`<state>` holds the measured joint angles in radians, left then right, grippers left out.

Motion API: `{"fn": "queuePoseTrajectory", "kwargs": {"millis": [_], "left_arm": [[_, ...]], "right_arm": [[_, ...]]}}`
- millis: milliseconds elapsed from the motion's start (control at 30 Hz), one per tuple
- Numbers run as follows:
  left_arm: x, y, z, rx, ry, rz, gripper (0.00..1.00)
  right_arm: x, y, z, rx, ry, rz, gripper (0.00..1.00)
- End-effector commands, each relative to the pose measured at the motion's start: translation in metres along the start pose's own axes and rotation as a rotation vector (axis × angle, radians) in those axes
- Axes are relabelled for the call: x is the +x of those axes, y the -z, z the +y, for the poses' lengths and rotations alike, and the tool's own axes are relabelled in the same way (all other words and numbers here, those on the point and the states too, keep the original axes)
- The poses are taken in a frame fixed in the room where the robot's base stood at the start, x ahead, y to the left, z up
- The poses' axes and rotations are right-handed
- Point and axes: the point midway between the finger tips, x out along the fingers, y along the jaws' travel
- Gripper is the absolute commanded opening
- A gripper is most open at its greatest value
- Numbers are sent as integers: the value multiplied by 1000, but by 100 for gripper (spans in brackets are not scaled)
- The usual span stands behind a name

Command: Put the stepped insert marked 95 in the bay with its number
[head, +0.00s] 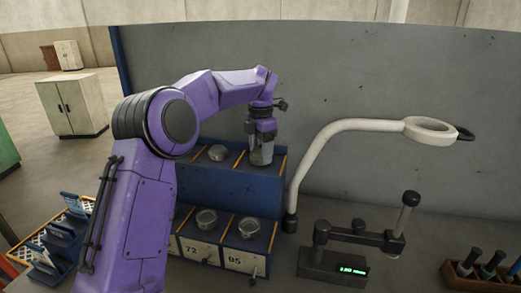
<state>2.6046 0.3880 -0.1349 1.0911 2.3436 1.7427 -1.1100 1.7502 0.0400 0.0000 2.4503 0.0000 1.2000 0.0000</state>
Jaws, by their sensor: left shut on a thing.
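My left gripper (262,140) is shut on a grey metal insert (261,156). The insert hangs upright at the right-hand bay of the upper tier of the blue rack (240,188). I cannot tell whether it touches the bay floor. Its number does not show. Another metal piece (218,153) sits in the upper bay to its left. Two more round pieces sit in the lower tier, one (206,219) above a label reading 72 and one (249,227) above a label (234,259) that looks like 05 or 95. The upper labels do not show. My right gripper is out of view.
A pale magnifier lamp (350,128) arches right of the rack. A dark measuring device (335,266) with a green display stands below it. A wooden tool holder (480,276) is at the far right. A blue rack (62,235) lies left of my arm. A grey panel stands behind.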

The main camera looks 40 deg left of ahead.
Motion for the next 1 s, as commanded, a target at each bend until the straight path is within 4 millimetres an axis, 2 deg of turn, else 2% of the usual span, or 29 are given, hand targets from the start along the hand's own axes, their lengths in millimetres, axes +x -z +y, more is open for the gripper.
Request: {"fn": "queuePoseTrajectory", "kwargs": {"millis": [333, 367, 400, 433, 767, 867, 1000], "left_arm": [[5, 0, 0, 0, -1, -3, 6], [6, 0, 0, 0, 0, -2, 71], [5, 0, 0, 0, -1, -1, 84], [5, 0, 0, 0, -1, -1, 90], [1, 0, 0, 0, -1, -1, 90], [-15, 0, 0, -1, -2, -4, 90], [-52, 0, 0, -1, -3, -4, 90]], "right_arm": [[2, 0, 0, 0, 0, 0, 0], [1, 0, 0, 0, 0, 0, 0], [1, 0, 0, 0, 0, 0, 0], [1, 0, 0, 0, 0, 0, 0], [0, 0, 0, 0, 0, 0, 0], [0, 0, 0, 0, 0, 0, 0], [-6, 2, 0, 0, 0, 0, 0]]}}
